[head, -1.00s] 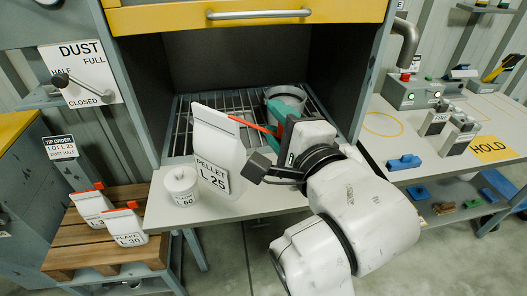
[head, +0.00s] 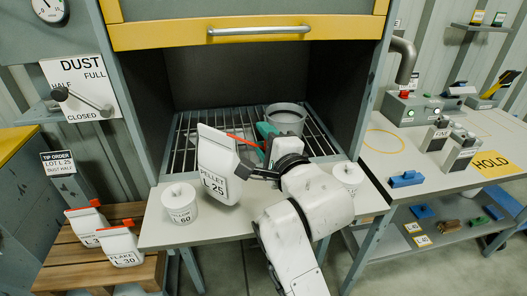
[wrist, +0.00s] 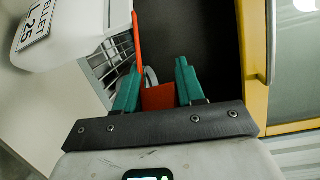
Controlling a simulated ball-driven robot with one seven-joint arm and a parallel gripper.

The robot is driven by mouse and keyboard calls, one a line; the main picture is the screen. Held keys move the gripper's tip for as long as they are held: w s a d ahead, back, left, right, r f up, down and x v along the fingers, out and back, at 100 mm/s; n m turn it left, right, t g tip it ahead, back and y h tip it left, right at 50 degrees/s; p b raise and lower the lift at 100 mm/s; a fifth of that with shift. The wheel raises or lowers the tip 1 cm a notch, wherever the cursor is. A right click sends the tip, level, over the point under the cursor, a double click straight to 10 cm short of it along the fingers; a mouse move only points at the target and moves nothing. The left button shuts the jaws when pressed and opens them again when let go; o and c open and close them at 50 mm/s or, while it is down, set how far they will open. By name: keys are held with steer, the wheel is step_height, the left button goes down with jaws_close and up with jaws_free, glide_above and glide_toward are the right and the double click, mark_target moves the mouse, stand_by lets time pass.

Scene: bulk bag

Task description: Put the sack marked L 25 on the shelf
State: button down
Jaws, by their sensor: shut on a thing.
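The white sack marked PELLET L 25 (head: 216,160) is upright, tilted slightly, at the front of the grate, over the pale shelf (head: 240,220) of the hood. I cannot tell whether its bottom touches the shelf. A red strip runs from its top to my gripper (head: 263,138), whose teal fingers are behind and right of the sack. In the wrist view, my gripper (wrist: 157,85) is shut on the red strip, and the sack (wrist: 65,35) shows at upper left, partly cut off.
A white lidded canister (head: 180,204) stands left of the sack; another (head: 347,178) stands to the right. A grey pot (head: 286,116) sits on the grate (head: 185,140) behind. Two sacks (head: 122,248) (head: 88,225) rest on a wooden pallet (head: 60,272). The yellow-edged door (head: 250,38) is raised.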

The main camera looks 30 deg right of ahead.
steer(key=shift+w+d+f+p, duration=0.1)
steer(key=shift+w+f+p, duration=0.15)
steer(key=shift+f, duration=0.8)
steer(key=shift+w+d+f+p, duration=0.15)
steer(key=shift+w+f, duration=0.1)
steer(key=shift+f, duration=0.75)
steer(key=c, duration=0.7)
jaws_free()
steer(key=shift+a, duration=0.1)
steer(key=shift+s+f, duration=0.1)
